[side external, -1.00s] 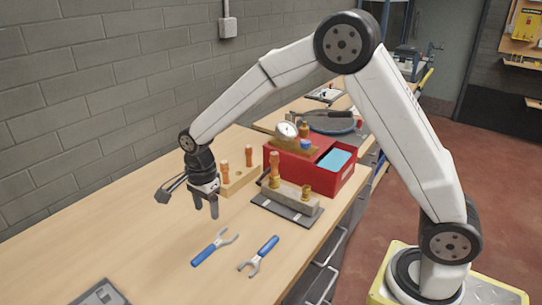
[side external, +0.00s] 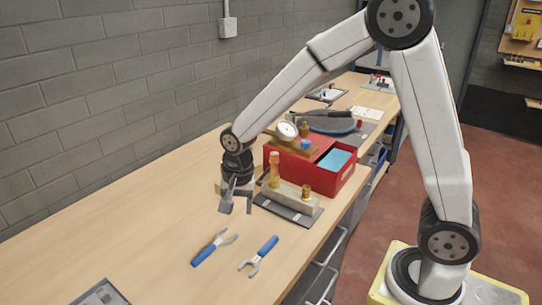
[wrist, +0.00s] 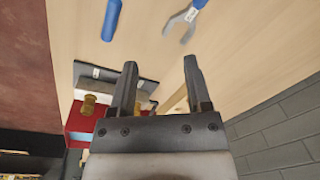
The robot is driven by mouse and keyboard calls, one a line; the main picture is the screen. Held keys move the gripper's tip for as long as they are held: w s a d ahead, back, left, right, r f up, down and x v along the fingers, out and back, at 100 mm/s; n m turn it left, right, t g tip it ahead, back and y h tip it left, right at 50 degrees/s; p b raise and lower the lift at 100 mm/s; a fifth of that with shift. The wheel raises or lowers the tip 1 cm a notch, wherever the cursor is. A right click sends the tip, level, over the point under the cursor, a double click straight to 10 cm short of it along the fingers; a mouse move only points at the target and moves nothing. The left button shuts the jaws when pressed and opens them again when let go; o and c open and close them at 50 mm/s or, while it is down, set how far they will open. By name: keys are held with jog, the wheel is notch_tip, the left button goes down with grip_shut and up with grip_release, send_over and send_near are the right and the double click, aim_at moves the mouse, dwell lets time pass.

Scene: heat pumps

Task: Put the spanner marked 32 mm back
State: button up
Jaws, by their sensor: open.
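Two blue-handled spanners lie flat on the wooden bench. The left spanner (side external: 204,255) has its open jaw towards my gripper; the right spanner (side external: 268,245) has its handle end towards it. In the wrist view the left one shows its jaw (wrist: 178,24) with a small pale label that I cannot read, and the right one shows only its blue handle (wrist: 111,20). I cannot tell which is marked 32 mm. My gripper (side external: 238,206) is open and empty, pointing down above the bench, beyond the spanners; its fingers also show in the wrist view (wrist: 160,65).
A dark plate with a grey block and brass fittings (side external: 290,205) stands just right of my gripper. Behind it is a red box (side external: 325,180) with a gauge (side external: 286,131) on top. A grey tray (side external: 100,294) is cut off at the front. The bench's left side is clear.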

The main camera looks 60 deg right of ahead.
jog(key=s+d+n+t, duration=0.1)
jog(key=s+d+n, duration=0.3)
jog(key=s+n, duration=0.7)
jog(key=shift+s+f+t, duration=0.3)
jog(key=shift+s, duration=0.25)
dwell(0.4)
